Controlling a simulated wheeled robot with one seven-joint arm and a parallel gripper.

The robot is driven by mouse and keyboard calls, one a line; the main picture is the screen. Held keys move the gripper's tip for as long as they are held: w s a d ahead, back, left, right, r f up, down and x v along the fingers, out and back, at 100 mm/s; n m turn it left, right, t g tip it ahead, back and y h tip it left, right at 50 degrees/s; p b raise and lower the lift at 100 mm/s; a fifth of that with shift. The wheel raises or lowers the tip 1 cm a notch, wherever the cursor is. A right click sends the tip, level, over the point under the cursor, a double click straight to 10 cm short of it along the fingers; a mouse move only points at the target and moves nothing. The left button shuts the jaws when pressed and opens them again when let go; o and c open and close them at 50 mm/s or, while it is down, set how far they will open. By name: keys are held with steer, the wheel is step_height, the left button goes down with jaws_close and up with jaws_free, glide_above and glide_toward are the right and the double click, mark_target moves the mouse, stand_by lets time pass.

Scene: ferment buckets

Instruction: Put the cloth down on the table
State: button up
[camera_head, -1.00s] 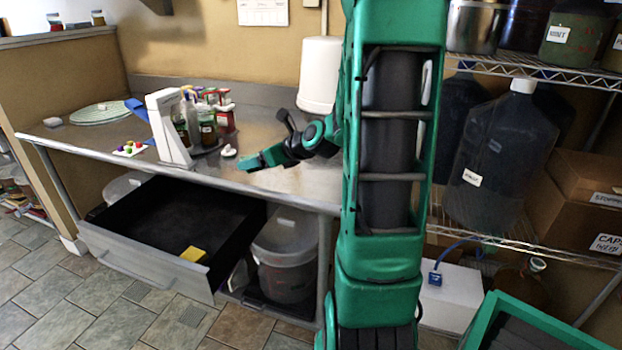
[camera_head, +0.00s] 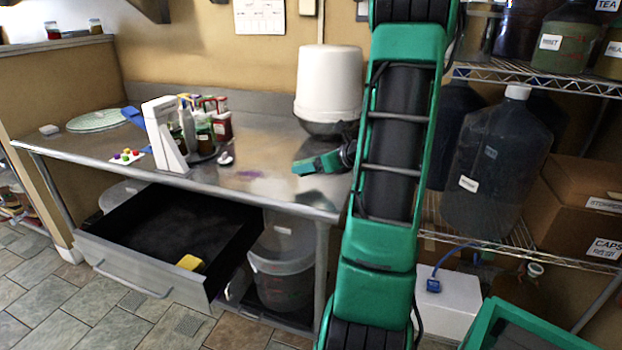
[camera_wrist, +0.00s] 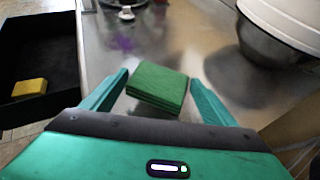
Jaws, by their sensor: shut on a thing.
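The cloth (camera_wrist: 158,85) is a green folded square in the wrist view. It sits between the two fingers of my gripper (camera_wrist: 157,80), which is shut on it. In the head view my gripper (camera_head: 312,165) is over the right part of the steel table (camera_head: 265,150), left of my arm. There the cloth cannot be told apart from the green fingers. The table top also shows below the cloth in the wrist view (camera_wrist: 190,40). I cannot tell whether the cloth touches the table.
A white container (camera_head: 329,80) over a metal bowl (camera_wrist: 270,42) stands right of my gripper. Bottles (camera_head: 205,125) and a white stand (camera_head: 165,135) are to the left. An open drawer (camera_head: 150,278) holds a yellow block (camera_head: 190,263). A purple patch (camera_head: 248,174) marks the table.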

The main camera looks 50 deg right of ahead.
mark_target(315, 184)
steer(key=shift+d+f, duration=0.4)
steer(key=shift+d, duration=0.2)
steer(key=shift+s+f, duration=0.1)
steer(key=shift+f, duration=1.85)
steer(key=shift+c, duration=0.2)
steer(key=shift+f, duration=0.1)
steer(key=o, duration=1.1)
